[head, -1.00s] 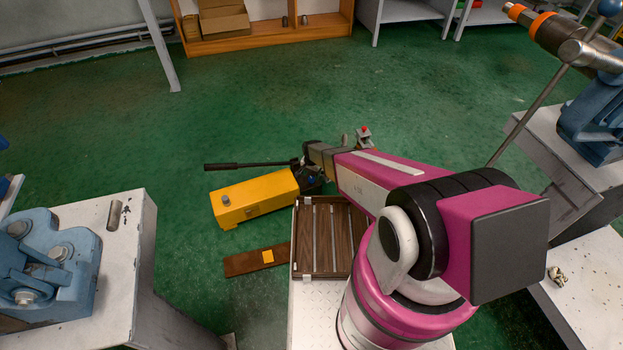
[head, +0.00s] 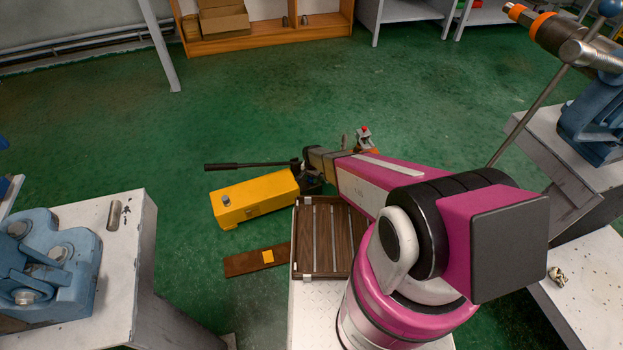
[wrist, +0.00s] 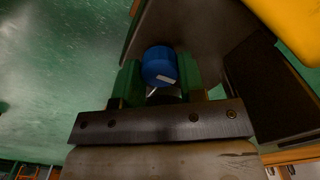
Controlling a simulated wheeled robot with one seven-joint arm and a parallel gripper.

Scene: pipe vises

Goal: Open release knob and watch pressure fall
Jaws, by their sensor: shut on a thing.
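The yellow hand pump (head: 250,202) with its long black lever (head: 235,166) lies on the green floor left of my arm in the head view. In the wrist view, the blue release knob (wrist: 158,62) sits between the two green fingers of my gripper (wrist: 160,78), which is shut on it. A pale mark shows on the knob. In the head view, my wrist and the pump's dark end hide the knob and fingertips. A small round disc (head: 346,140) stands beyond my wrist, but no readable pressure dial is in view.
A wooden slatted tray (head: 318,262) and a brown board with a yellow square (head: 242,261) lie near the pump. A white stand with a blue vise (head: 48,262) is at left, another blue vise (head: 590,115) at right. The floor behind the pump is clear.

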